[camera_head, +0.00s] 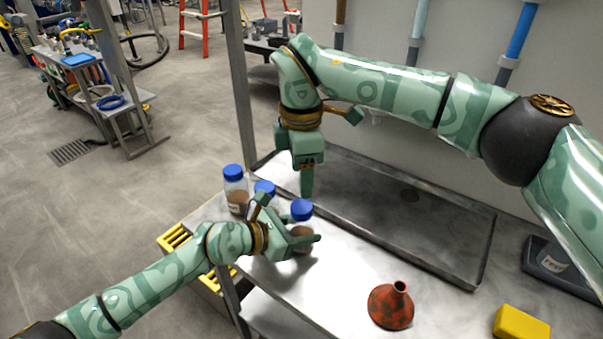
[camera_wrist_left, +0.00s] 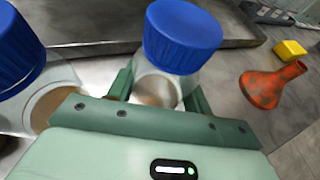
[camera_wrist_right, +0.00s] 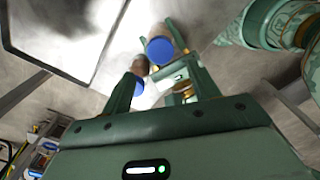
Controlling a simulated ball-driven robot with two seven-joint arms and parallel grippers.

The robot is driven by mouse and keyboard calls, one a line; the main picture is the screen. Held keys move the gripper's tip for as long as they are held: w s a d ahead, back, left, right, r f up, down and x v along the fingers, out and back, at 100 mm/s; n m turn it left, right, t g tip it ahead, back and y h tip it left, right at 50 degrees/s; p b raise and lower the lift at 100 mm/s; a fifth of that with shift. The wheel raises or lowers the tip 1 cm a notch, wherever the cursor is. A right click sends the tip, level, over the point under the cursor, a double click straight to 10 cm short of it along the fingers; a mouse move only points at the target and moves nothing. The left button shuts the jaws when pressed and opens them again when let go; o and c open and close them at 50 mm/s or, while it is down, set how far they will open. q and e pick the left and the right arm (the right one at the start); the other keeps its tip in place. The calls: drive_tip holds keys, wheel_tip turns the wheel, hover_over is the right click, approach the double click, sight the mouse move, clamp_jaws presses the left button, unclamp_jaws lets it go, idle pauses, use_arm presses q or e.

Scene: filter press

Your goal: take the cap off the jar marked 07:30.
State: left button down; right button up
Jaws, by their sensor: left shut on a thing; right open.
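Three clear jars with blue caps and brown contents stand near the table's left end: a left jar (camera_head: 236,192), a middle jar (camera_head: 264,187) partly hidden by my left arm, and a right jar (camera_head: 302,228). A white label shows on the left jar, but I cannot read any time marking. My left gripper (camera_wrist_left: 158,92) is shut around the right jar's body, below its blue cap (camera_wrist_left: 183,37). Another capped jar (camera_wrist_left: 45,104) stands beside it in the left wrist view. My right gripper (camera_head: 307,190) is open, pointing down just above the capped jars.
A shallow metal tray (camera_head: 440,262) lies behind the jars. A dark labelled tray (camera_head: 548,262) is at far right. A grey post (camera_head: 240,85) rises behind the jars.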

sight(302, 205)
drive_tip(key=m, duration=0.9)
drive_tip(key=shift+f+m, duration=0.3)
drive_tip(key=shift+f, duration=0.1)
wheel_tip(302, 205, down, 7)
drive_tip(key=shift+f, duration=0.15)
drive_tip(key=c, duration=1)
drive_tip(key=n, duration=0.5)
drive_tip(key=shift+w+n, duration=0.1)
drive_tip(key=shift+n, duration=0.3)
drive_tip(key=n, duration=0.3)
drive_tip(key=shift+n, duration=0.3)
drive_tip(key=n, duration=1.2)
drive_tip(key=shift+n, duration=0.4)
drive_tip(key=n, duration=0.6)
drive_tip(key=shift+r+n, duration=0.2)
drive_tip(key=shift+n, duration=0.1)
drive_tip(key=n, duration=1.2)
drive_tip(key=shift+n, duration=0.3)
drive_tip(key=n, duration=1.2)
drive_tip(key=shift+n, duration=0.3)
